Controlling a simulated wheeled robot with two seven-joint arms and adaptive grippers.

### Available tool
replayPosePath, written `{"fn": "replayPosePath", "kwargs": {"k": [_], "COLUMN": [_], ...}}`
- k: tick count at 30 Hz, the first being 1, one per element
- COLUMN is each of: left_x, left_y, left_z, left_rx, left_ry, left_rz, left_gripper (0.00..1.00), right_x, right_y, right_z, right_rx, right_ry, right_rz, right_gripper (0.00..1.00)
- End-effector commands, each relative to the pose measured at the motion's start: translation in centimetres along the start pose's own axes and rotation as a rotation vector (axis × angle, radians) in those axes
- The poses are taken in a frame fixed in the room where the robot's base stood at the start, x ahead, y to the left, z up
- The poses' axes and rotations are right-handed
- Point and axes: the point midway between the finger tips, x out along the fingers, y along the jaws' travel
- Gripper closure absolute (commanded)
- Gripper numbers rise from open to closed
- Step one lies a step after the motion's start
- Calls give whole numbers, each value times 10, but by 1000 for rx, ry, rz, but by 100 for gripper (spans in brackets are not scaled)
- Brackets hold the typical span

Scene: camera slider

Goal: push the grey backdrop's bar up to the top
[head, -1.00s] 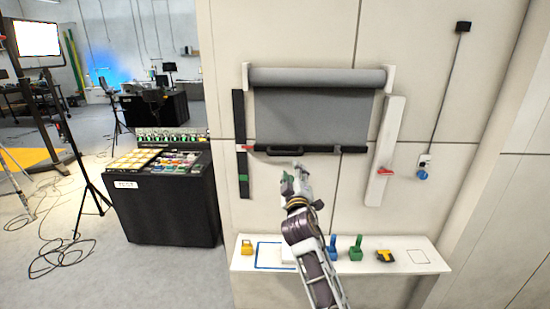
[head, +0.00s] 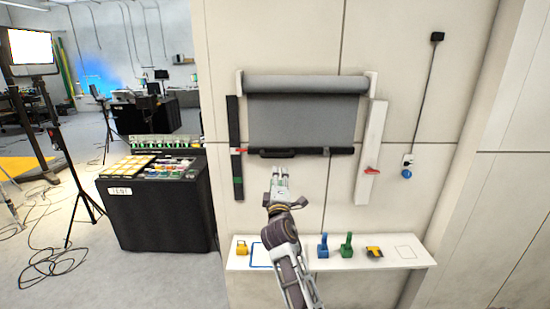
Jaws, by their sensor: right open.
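The grey backdrop (head: 302,119) hangs unrolled from a roller (head: 305,84) on the wall. Its dark bottom bar (head: 338,151) lies level across the lower edge, with a black handle (head: 281,153) on its left part. A dark rail (head: 235,147) with a red mark and a green mark (head: 238,181) stands at the left. A white rail (head: 371,150) with a red lever (head: 371,171) stands at the right. My right gripper (head: 279,172) is open and empty, a little below the handle and apart from it in the picture. My left gripper is not in view.
A white shelf (head: 330,259) below holds a yellow padlock-like item (head: 242,248), a blue item (head: 323,246), a green item (head: 347,245) and a yellow-black tool (head: 375,252). A cable runs to a blue plug (head: 407,173) at the right. A black console (head: 157,204) stands left.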

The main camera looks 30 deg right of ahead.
Motion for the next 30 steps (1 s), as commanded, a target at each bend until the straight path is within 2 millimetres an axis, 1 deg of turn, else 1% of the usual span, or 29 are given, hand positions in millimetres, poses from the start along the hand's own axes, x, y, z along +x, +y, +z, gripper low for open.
{"fn": "replayPosePath", "kwargs": {"k": [6,11,16,23,30], "left_x": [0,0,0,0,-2], "left_y": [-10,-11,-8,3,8], "left_z": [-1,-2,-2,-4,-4], "left_rx": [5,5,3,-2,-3], "left_ry": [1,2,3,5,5], "left_rz": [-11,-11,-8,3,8], "left_gripper": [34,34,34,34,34], "right_x": [0,0,0,1,11], "right_y": [2,2,2,2,3], "right_z": [-2,-2,-2,-2,-2], "right_rx": [-109,-145,-147,-146,-147], "right_ry": [7,7,7,7,7], "right_rz": [10,10,10,10,11], "right_gripper": [59,59,59,59,59]}}
